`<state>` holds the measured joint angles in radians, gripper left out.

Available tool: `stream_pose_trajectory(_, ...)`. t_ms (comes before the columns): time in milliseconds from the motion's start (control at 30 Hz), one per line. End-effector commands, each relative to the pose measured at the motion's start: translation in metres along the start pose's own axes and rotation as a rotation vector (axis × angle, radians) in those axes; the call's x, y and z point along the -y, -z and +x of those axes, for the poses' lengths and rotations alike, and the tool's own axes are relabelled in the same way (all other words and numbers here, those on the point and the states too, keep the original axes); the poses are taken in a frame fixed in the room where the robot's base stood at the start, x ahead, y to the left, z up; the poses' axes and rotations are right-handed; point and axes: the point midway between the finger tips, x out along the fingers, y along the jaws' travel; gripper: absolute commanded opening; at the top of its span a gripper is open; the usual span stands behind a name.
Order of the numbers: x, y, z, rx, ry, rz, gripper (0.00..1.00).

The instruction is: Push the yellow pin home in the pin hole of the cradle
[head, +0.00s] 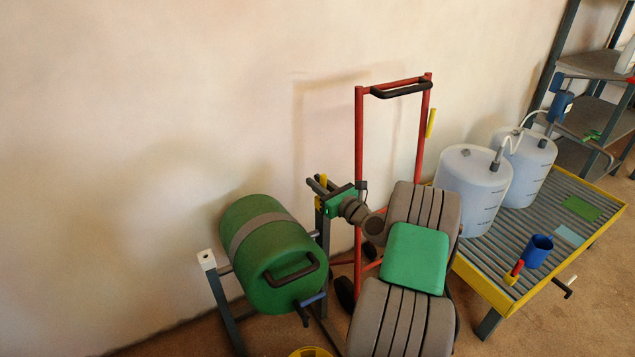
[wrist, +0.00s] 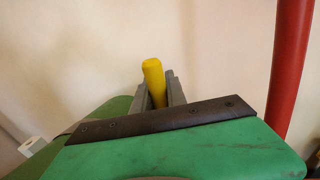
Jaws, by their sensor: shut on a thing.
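The yellow pin (head: 323,181) stands upright between the grey fingers of my gripper (head: 319,186), at the top of the cradle's right-hand post. In the wrist view the pin (wrist: 154,80) leans slightly and its rounded top sticks up above the fingers of my gripper (wrist: 160,90), which are shut on it. The cradle (head: 228,308) is a grey frame bearing a green drum (head: 258,232) with a grey band. The pin hole and the pin's lower end are hidden behind my gripper and its green body, so I cannot tell how deep the pin sits.
A red hand truck (head: 359,150) stands close to the right of my gripper. A yellow-edged grated pallet (head: 480,283) with white drums (head: 472,190) and a blue cup (head: 538,250) is farther right. A yellow container (head: 310,352) shows at the bottom edge. The wall is behind.

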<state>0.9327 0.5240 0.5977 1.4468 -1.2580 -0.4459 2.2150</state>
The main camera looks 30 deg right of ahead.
Motion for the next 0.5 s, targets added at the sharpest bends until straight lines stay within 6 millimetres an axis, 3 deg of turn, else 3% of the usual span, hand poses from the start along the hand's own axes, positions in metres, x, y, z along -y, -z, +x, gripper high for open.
stream_pose_trajectory(500,0.0,0.014,0.0,0.0,0.0,0.0,0.0)
